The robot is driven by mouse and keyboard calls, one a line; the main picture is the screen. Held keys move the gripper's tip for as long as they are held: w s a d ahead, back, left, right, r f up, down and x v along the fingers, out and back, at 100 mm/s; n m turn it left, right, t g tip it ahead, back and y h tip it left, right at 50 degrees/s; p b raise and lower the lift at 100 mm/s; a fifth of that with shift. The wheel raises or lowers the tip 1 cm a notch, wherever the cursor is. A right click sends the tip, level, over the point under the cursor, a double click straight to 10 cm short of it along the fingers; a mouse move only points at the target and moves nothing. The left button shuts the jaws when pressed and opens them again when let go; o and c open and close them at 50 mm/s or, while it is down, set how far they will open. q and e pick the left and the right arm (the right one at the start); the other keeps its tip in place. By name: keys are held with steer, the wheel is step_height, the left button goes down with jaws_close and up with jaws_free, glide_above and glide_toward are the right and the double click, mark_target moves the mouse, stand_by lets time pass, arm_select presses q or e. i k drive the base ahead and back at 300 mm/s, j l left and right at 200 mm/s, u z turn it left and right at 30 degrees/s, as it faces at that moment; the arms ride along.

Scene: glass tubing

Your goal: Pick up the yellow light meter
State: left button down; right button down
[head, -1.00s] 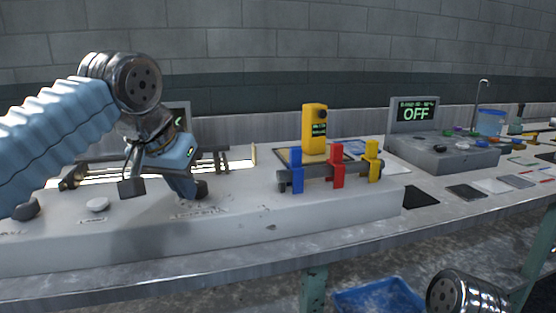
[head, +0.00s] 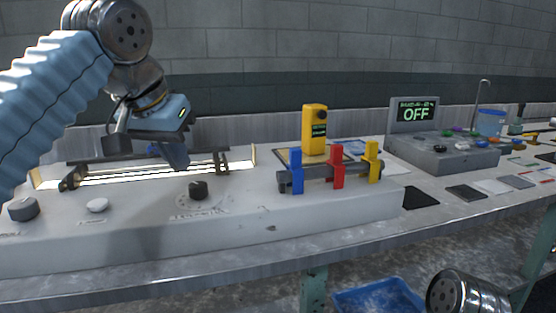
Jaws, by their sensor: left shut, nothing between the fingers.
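The yellow light meter (head: 314,130) stands upright near the middle of the bench, behind the bar with coloured clamps. It has a dark round sensor at its top and a small green display. My left gripper (head: 150,155) is shut and empty. It hangs above the bright tube fixture, well to the left of the meter and apart from it. Of my right arm only a metal joint (head: 460,292) shows at the bottom right; its gripper is out of view.
A bar with blue (head: 297,172), red (head: 337,167) and yellow (head: 371,162) clamps stands in front of the meter. The lit fixture (head: 140,173) and a black knob (head: 198,190) lie left. A grey unit (head: 440,150) reading OFF stands right. A blue bin (head: 378,299) is below.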

mark_target(314, 130)
steer(key=k+j, duration=0.2)
steer(key=k, duration=0.3)
steer(key=k+j, duration=0.15)
steer(key=k, duration=0.3)
